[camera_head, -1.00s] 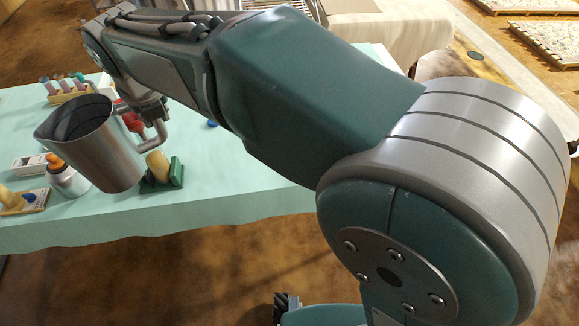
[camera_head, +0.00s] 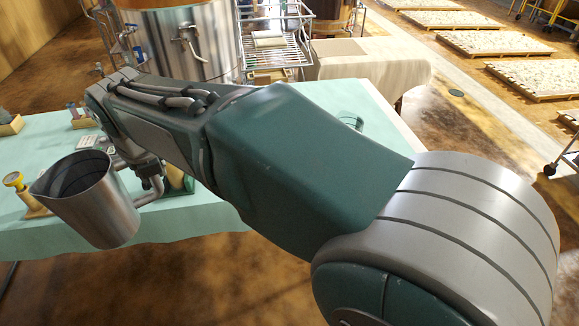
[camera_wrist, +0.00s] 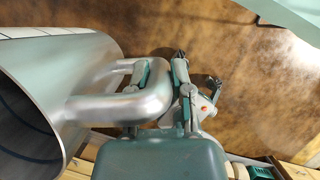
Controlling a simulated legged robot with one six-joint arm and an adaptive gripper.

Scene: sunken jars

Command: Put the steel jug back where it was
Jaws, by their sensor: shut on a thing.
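The steel jug (camera_head: 92,212) is a tapered, open-topped metal vessel. It is held in the air, somewhat tilted, over the front edge of the mint-green table (camera_head: 225,222) at the left. My gripper (camera_head: 150,172) is shut on its handle at the jug's right side. In the wrist view the jug (camera_wrist: 85,62) fills the left, its dark mouth facing the camera. There my gripper (camera_wrist: 163,82) has its fingers on either side of the handle's outer bar. Nothing marks the jug's former place clearly, and my arm hides part of the table.
A yellow-topped item (camera_head: 14,180) stands on the table left of the jug. A large steel vat (camera_head: 188,48) and a wire rack (camera_head: 275,45) stand behind. The table's right part looks mostly clear.

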